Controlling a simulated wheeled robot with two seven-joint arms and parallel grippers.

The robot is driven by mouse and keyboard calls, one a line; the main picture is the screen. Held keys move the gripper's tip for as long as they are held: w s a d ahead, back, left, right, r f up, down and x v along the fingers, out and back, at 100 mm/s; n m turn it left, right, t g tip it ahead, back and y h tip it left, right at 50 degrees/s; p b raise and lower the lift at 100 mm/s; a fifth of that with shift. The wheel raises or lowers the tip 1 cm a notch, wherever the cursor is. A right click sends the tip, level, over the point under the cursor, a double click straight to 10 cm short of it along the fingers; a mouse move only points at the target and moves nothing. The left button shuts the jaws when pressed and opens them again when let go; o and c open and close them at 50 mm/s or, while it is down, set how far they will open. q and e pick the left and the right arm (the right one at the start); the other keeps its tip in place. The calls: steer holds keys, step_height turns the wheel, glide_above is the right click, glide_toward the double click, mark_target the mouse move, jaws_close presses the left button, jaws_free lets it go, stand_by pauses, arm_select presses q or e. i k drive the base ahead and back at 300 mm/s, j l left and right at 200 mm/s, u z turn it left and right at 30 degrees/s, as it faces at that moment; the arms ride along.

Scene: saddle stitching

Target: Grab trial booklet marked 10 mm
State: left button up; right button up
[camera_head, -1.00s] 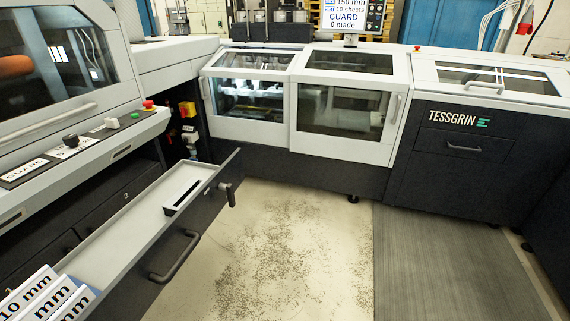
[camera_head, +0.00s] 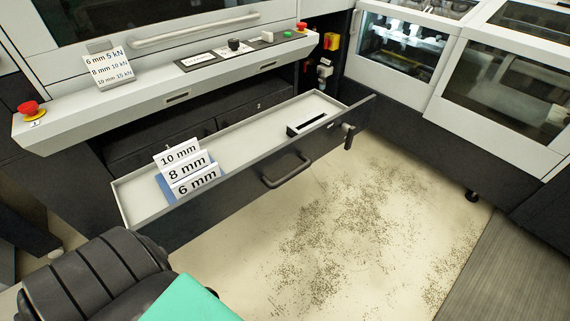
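The trial booklet marked 10 mm (camera_head: 177,153) stands leaning in the left part of an open drawer (camera_head: 240,137). It is the rearmost of three white labelled booklets, and its lower part is hidden by those in front. The booklet marked 8 mm (camera_head: 188,167) is in the middle and the one marked 6 mm (camera_head: 195,181) is at the front. A blue piece (camera_head: 165,187) shows at their left side. Neither of my grippers is in view.
A black slotted holder (camera_head: 306,124) sits in the drawer's right part. The drawer front has a handle (camera_head: 287,171). Above is a control ledge with a red button (camera_head: 32,108) and a card (camera_head: 109,69) listing mm and kN values. The floor (camera_head: 350,220) before the drawer is clear.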

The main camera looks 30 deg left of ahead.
mark_target(165, 159)
steer(key=u, duration=1.95)
